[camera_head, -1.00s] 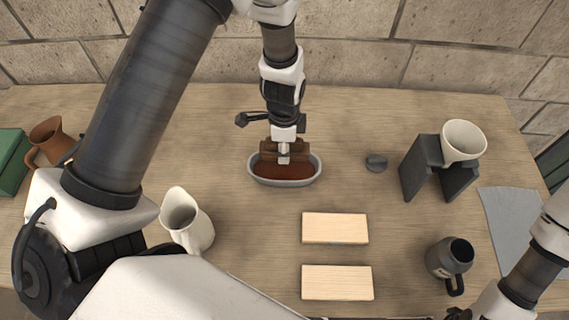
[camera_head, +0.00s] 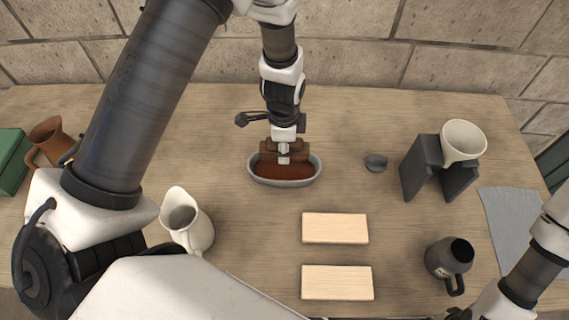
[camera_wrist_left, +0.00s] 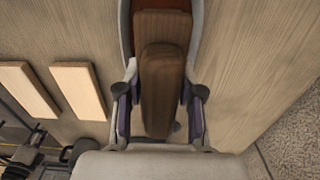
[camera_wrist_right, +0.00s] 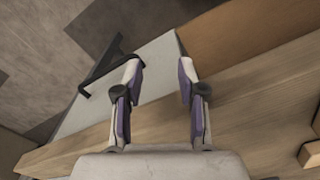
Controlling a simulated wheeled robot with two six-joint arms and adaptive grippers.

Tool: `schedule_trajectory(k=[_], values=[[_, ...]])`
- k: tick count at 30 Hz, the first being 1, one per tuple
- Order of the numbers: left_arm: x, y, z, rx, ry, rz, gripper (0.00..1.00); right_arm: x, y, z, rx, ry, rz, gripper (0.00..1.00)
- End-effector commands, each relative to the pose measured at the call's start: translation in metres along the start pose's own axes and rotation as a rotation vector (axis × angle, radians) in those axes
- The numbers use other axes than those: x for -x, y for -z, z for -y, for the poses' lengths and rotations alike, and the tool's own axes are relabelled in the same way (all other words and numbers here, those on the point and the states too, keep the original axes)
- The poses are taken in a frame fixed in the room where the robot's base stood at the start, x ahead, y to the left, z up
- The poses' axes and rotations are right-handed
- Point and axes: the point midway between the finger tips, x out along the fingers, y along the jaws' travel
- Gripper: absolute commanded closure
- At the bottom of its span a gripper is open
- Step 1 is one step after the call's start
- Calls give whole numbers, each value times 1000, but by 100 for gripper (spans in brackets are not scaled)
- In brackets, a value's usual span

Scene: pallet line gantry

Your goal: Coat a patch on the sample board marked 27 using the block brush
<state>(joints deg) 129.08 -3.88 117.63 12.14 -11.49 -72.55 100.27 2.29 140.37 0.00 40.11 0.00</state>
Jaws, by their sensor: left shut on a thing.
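My left gripper (camera_head: 284,146) is shut on the handle of the brown block brush (camera_wrist_left: 163,90). The brush's lower part (camera_head: 270,151) is at the back part of a grey oval tray (camera_head: 319,172) that holds red-brown coating (camera_head: 283,171). Whether the bristles touch the coating is hidden. Two pale bare wooden boards lie in front of the tray, a farther one (camera_head: 335,228) and a nearer one (camera_head: 337,283). No number is readable on either. My right gripper (camera_wrist_right: 158,80) is open and empty near the table edge.
A white pitcher (camera_head: 190,222) stands left of the boards and a dark grey mug (camera_head: 447,258) right of them. A white cup (camera_head: 463,142) rests on a dark angled stand (camera_head: 424,160).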

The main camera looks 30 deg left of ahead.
Motion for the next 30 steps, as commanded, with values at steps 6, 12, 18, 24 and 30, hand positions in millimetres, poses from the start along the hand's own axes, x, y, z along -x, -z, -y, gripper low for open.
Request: schedule_trajectory(k=[6, 12, 18, 24, 30], values=[[0, 0, 0, 0, 0, 0, 91, 0, 0, 0, 0, 0, 0, 60], [9, 0, 0, 0, 1, 0, 91, 7, 0, 0, 0, 0, 0, 60], [35, 0, 0, 0, 1, 0, 91, 27, 0, 0, 0, 0, 0, 60], [41, 0, 0, 0, -1, 1, 91, 31, 0, 0, 0, 0, 0, 60], [40, 0, 0, 0, 0, 0, 91, 30, 0, 0, 0, 0, 0, 60]])
